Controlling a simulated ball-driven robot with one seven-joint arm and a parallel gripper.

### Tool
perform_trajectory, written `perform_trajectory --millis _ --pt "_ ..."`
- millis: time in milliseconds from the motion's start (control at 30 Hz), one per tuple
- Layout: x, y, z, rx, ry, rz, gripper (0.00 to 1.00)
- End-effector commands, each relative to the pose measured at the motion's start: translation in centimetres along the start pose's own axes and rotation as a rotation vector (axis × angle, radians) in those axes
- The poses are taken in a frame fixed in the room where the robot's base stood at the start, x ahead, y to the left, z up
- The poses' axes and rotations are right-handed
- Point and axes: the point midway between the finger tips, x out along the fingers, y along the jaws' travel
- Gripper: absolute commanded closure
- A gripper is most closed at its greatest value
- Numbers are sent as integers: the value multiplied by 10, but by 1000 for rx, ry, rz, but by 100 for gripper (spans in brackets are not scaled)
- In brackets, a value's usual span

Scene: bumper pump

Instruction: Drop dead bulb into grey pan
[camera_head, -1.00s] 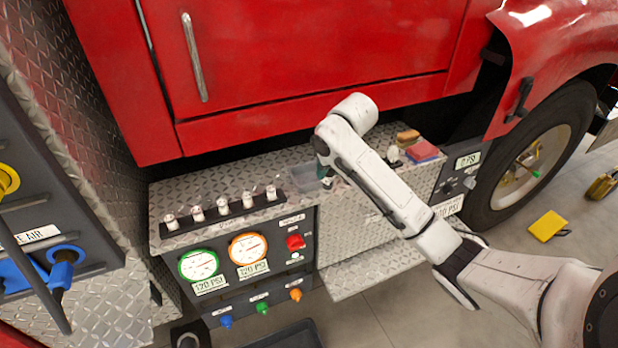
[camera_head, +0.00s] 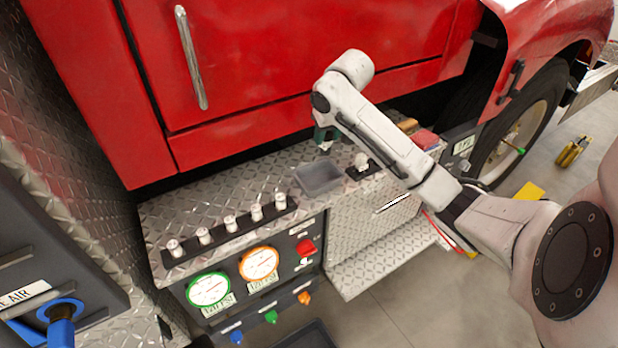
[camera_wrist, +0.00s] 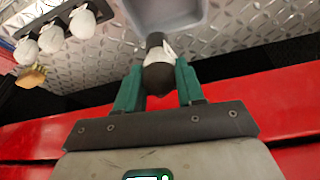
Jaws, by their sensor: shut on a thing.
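My gripper (camera_head: 325,140) is shut on the dead bulb (camera_wrist: 157,72), with its green fingers on either side. In the wrist view the bulb has a dark rounded end between the fingers, a white middle and a dark far tip. The grey pan (camera_head: 319,178) is an open shallow tray on the diamond-plate ledge. In the head view my gripper appears behind the pan, on the truck side. In the wrist view the pan (camera_wrist: 165,14) is ahead, and the bulb's tip appears near its wall. I cannot tell the height of the bulb above the ledge.
A black strip with several upright bulbs (camera_head: 230,222) stands left of the pan. A black holder with white bulbs (camera_wrist: 51,37) is on its other side. A red block (camera_head: 425,138) and a tan sponge (camera_wrist: 30,77) lie beyond. The red truck body (camera_head: 240,128) rises close behind.

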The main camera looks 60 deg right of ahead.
Motion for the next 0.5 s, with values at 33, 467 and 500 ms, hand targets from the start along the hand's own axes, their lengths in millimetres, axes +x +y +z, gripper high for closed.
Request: perform_trajectory --millis 33,467,500 --pt "8 1 3 0 1 1 91" --pt "48 1 19 -1 2 1 91" --pt "49 1 20 -1 1 1 91"
